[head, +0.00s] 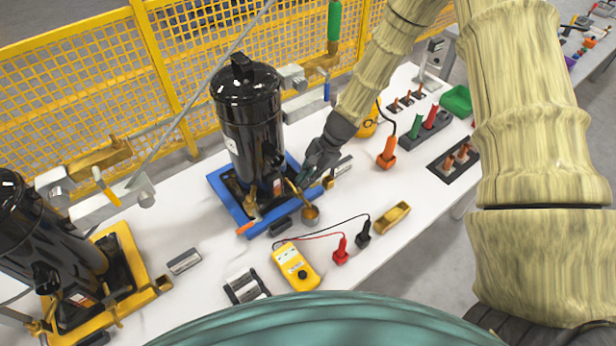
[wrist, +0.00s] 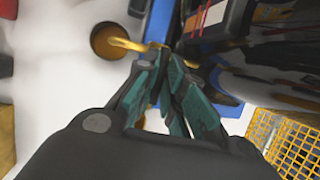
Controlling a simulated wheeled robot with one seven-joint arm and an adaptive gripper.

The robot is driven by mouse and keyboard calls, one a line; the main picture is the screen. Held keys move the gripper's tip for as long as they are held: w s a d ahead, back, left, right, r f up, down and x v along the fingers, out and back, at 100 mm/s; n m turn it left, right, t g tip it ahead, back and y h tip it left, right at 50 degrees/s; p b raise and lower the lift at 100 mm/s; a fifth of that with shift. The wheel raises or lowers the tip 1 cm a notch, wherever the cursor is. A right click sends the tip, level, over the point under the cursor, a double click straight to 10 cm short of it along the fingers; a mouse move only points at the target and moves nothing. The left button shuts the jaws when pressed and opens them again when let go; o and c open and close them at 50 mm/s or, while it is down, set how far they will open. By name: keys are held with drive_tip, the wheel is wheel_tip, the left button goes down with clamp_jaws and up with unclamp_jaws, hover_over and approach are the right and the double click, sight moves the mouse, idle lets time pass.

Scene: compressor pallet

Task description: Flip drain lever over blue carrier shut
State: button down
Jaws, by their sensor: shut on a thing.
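The blue carrier (head: 226,200) holds an upright black compressor (head: 250,120) on the white table. At its front right corner are a round brass drain cup (head: 310,213) and a thin brass drain lever (head: 294,190). My gripper (head: 303,180) reaches down there from the upper right. In the wrist view, my gripper's green-padded fingertips (wrist: 158,68) are closed on the end of the brass lever (wrist: 130,44). The brass cup (wrist: 106,40) lies just left of them, and the blue carrier (wrist: 160,20) is behind. The fingers hide part of the lever.
A yellow carrier (head: 128,250) with another black compressor stands at left. A yellow meter (head: 296,266) with red and black leads lies in front. An orange-handled tool (head: 387,152) and tool racks are at right. A yellow mesh fence (head: 80,65) runs behind.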

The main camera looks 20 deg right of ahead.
drive_tip(key=c, duration=1.5)
unclamp_jaws()
drive_tip(key=v, duration=1.2)
drive_tip(key=shift+w, duration=0.2)
